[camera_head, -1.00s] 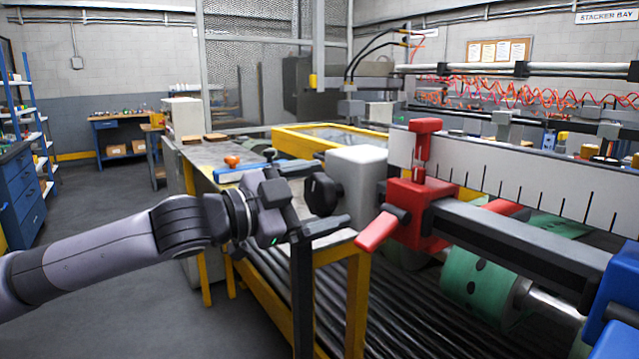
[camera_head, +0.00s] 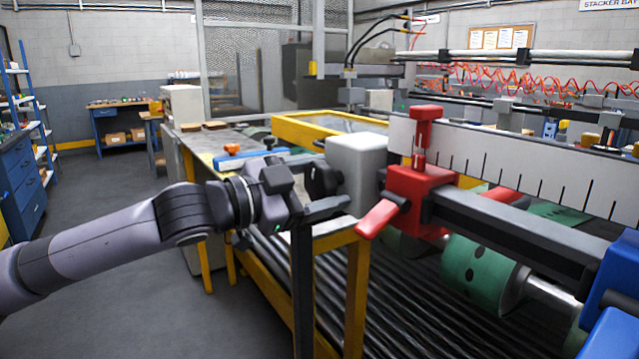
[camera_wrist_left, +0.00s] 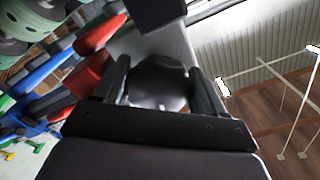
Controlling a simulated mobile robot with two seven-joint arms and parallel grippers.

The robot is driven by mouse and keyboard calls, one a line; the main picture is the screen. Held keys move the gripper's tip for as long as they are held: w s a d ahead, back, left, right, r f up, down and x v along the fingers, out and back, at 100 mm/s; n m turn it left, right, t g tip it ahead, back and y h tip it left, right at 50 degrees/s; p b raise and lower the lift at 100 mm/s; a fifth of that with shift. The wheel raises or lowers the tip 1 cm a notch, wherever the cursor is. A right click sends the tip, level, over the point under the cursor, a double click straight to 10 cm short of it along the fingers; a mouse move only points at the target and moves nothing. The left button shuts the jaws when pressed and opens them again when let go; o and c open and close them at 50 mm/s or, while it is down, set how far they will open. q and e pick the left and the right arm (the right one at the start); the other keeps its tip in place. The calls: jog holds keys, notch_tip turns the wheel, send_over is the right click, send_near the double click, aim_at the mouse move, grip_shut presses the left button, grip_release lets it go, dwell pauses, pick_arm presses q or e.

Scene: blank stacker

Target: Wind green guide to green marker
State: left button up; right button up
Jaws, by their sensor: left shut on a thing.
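My left gripper (camera_head: 318,190) is at a black round knob (camera_head: 326,177) on the side of a light grey box. In the left wrist view the dark knob (camera_wrist_left: 158,88) sits between the two fingers of the gripper (camera_wrist_left: 158,72), which is shut on it. A red block (camera_head: 415,188) with a red lever rides on a dark bar beside a white scale (camera_head: 530,178) with black ticks. A blue block (camera_head: 610,305) is farther right on the bar. I cannot make out a green guide or a green marker. My right gripper is not in view.
The grey box (camera_head: 357,160) stands beside the red block. Green rollers (camera_head: 480,272) lie below the bar above dark slats. A yellow frame post (camera_head: 356,295) stands below my gripper. A table (camera_head: 215,150) is behind; open floor (camera_head: 90,235) is at left.

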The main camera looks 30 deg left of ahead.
pick_arm(q)
jog(key=n, duration=0.4)
jog(key=shift+d+n+p, duration=0.1)
jog(key=shift+n+p, duration=0.2)
jog(key=shift+n, duration=0.1)
jog(key=shift+n+p, duration=0.65)
jog(key=shift+n, duration=1.15)
jog(key=o, duration=1)
jog(key=shift+s+f, duration=0.1)
jog(key=shift+s, duration=0.05)
